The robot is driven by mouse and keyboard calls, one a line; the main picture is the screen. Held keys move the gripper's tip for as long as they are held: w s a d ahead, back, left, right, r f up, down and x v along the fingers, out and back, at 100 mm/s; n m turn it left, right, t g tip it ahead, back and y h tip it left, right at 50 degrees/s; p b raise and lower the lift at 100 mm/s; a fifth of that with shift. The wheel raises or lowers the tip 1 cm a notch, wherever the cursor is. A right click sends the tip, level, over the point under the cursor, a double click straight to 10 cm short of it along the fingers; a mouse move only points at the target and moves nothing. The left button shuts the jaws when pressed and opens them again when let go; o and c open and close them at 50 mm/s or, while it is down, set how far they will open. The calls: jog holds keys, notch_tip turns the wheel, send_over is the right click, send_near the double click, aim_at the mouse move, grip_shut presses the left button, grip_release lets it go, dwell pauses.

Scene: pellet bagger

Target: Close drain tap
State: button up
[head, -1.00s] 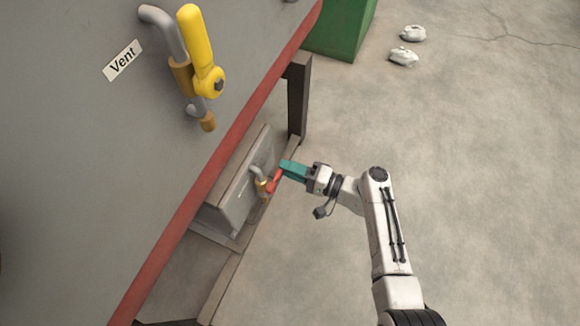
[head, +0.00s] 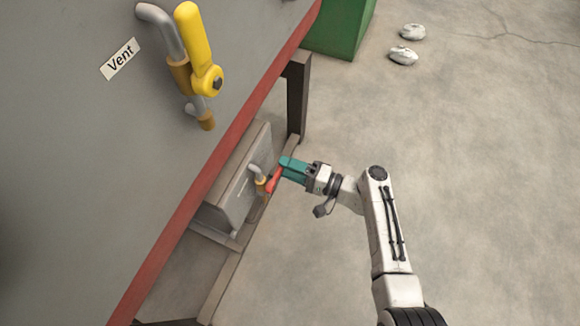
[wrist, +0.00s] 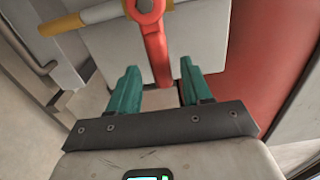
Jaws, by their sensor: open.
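The drain tap has a red lever (head: 275,180) on a brass and grey pipe (head: 259,180), low on the grey box under the machine. In the wrist view the red lever (wrist: 155,50) hangs from its round pivot at the top, with its end pointing down between the fingers. My gripper (head: 285,168) has teal fingers and is at the lever in the head view. In the wrist view my gripper (wrist: 157,80) is open, with one finger on each side of the lever's end and a visible gap to each. Contact with the lever cannot be made out.
A yellow-handled valve (head: 198,55) beside the Vent label (head: 119,59) sits on the grey panel above. A red edge (head: 215,165) and a dark leg (head: 298,95) stand close to my gripper. The floor (head: 480,190) to the right is clear.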

jog(key=p+v, duration=0.2)
jog(key=v, duration=0.8)
jog(key=shift+s+d, duration=0.2)
jog(key=shift+d, duration=0.15)
jog(key=s+d+f+n+g+h, duration=0.2)
jog(key=s+d+f+g+h, duration=0.15)
jog(key=s, duration=0.45)
jog(key=s+d+f+n+g+h, duration=0.2)
jog(key=s+d+h, duration=0.25)
jog(key=s, duration=0.25)
jog(key=s+d+r+h, duration=0.9)
jog(key=s+d+r, duration=0.2)
jog(key=r, duration=0.1)
notch_tip(320, 180, up, 34)
jog(key=p, duration=3.5)
jog(key=shift+r+p, duration=0.25)
jog(key=shift+p, duration=0.05)
